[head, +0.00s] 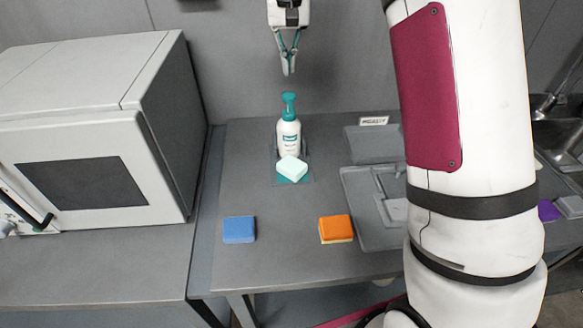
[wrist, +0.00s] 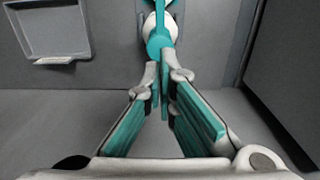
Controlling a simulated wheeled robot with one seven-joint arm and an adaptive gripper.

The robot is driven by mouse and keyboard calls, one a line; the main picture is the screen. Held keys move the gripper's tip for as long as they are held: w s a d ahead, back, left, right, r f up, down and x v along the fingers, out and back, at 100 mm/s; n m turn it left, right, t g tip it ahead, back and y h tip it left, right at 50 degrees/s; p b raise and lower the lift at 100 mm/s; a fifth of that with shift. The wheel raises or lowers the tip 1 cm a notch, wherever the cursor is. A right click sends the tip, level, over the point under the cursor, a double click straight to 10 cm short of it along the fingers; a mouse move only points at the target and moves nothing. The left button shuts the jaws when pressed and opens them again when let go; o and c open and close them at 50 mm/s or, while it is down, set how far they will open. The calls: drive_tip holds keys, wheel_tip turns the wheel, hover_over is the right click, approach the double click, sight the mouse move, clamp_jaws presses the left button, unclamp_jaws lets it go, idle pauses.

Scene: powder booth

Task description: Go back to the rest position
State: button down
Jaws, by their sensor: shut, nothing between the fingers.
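My gripper (head: 288,68) is shut and empty in the head view. It hangs in the air above and behind a white pump bottle (head: 288,136) with a teal pump head. In the wrist view my gripper (wrist: 164,78) has its fingertips together, with the teal pump head (wrist: 160,40) just beyond them in the picture. The bottle stands upright on the grey table. A pale mint block (head: 292,169) sits in front of the bottle on a teal patch.
A blue sponge (head: 239,229) and an orange sponge (head: 335,229) lie on the table's front part. A grey tray (head: 356,220) lies to the right, partly behind my arm. A white box-shaped machine (head: 90,130) with a dark window stands at the left. A sink (head: 560,140) is far right.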

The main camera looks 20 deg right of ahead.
drive_tip(key=shift+r, duration=0.9)
drive_tip(key=s+r+t, duration=0.1)
drive_tip(key=s+r, duration=0.2)
drive_tip(key=s, duration=0.3)
drive_tip(key=s+r+n+t, duration=0.1)
drive_tip(key=s+r, duration=0.2)
drive_tip(key=s, duration=0.3)
drive_tip(key=s+r+t, duration=0.1)
drive_tip(key=s+r, duration=0.1)
drive_tip(key=s, duration=0.4)
drive_tip(key=s+f+t, duration=0.1)
drive_tip(key=s+f, duration=0.1)
drive_tip(key=s, duration=0.7)
drive_tip(key=s+f+n+t, duration=0.1)
drive_tip(key=s+f, duration=0.2)
drive_tip(key=s, duration=0.6)
drive_tip(key=shift+f, duration=0.3)
